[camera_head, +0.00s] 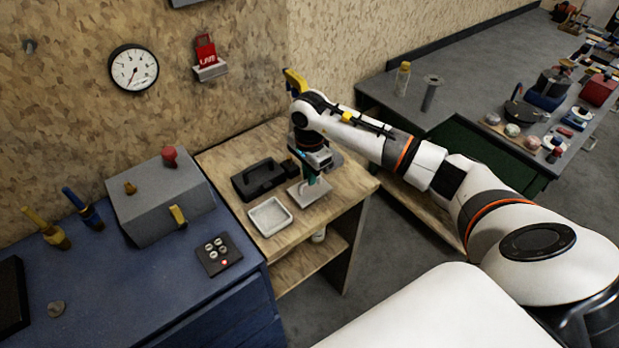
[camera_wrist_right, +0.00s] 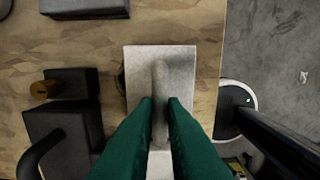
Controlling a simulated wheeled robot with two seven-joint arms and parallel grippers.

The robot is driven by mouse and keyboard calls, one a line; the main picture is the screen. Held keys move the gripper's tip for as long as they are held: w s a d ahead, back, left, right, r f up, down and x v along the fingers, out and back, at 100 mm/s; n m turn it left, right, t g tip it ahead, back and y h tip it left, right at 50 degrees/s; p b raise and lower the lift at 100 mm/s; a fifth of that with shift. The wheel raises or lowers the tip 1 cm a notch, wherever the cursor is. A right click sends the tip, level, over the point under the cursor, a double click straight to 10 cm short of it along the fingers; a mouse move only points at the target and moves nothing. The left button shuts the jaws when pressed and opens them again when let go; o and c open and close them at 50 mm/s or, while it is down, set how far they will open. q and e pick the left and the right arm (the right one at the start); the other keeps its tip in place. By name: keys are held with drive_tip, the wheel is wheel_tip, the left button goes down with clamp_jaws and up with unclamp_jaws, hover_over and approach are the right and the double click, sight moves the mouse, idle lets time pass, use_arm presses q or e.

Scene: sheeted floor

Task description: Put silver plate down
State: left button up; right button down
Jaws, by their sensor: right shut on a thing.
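The silver plate (camera_head: 312,194) is a flat, light grey rectangle with a raised rounded handle along its middle; it also shows in the right wrist view (camera_wrist_right: 183,66). My right gripper (camera_head: 313,179) points down over it. In the right wrist view its two green fingers (camera_wrist_right: 160,103) are shut on the handle, one on each side. The plate is level over the right part of the wooden bench top (camera_head: 240,150). I cannot tell whether it touches the wood. My left gripper is not in view.
A white tray (camera_head: 270,217) lies left of the plate, and a black toolbox-like case (camera_head: 258,180) stands behind the tray. A blue cabinet (camera_head: 150,285) with a grey box (camera_head: 160,205) adjoins at left. The bench's right edge is close to the plate.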

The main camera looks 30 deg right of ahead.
wheel_tip(320, 180, down, 2)
drive_tip(key=shift+f+p, duration=0.1)
drive_tip(key=shift+p, duration=0.2)
drive_tip(key=shift+f, duration=0.35)
drive_tip(key=c, duration=1.5)
unclamp_jaws()
drive_tip(key=shift+r, duration=0.2)
wheel_tip(320, 180, up, 11)
drive_tip(key=b, duration=0.4)
drive_tip(key=shift+r, duration=0.5)
